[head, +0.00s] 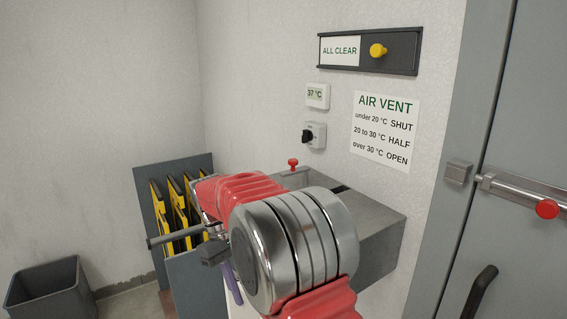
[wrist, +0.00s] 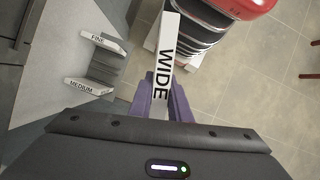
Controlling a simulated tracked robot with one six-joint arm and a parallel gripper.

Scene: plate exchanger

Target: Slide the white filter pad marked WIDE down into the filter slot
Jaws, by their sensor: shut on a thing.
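The white filter pad marked WIDE (wrist: 166,48) is in the wrist view, with its lettered edge facing the camera. My gripper (wrist: 163,92) has its purple fingers shut on the pad's near end. In the head view my arm hides most of the gripper and the pad; a purple finger shows low beside the arm. A grey metal box (head: 378,235) juts from the wall behind my arm. A dark opening (head: 341,188) shows in its top, partly covered by my arm; I cannot tell for sure that it is the filter slot.
White pads marked FINE (wrist: 98,41) and MEDIUM (wrist: 87,86) stand left of my gripper. A red knob (head: 293,163) rises at the box's back. Yellow-and-black plates (head: 178,215) stand in a rack at left. A grey bin (head: 48,288) is on the floor.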

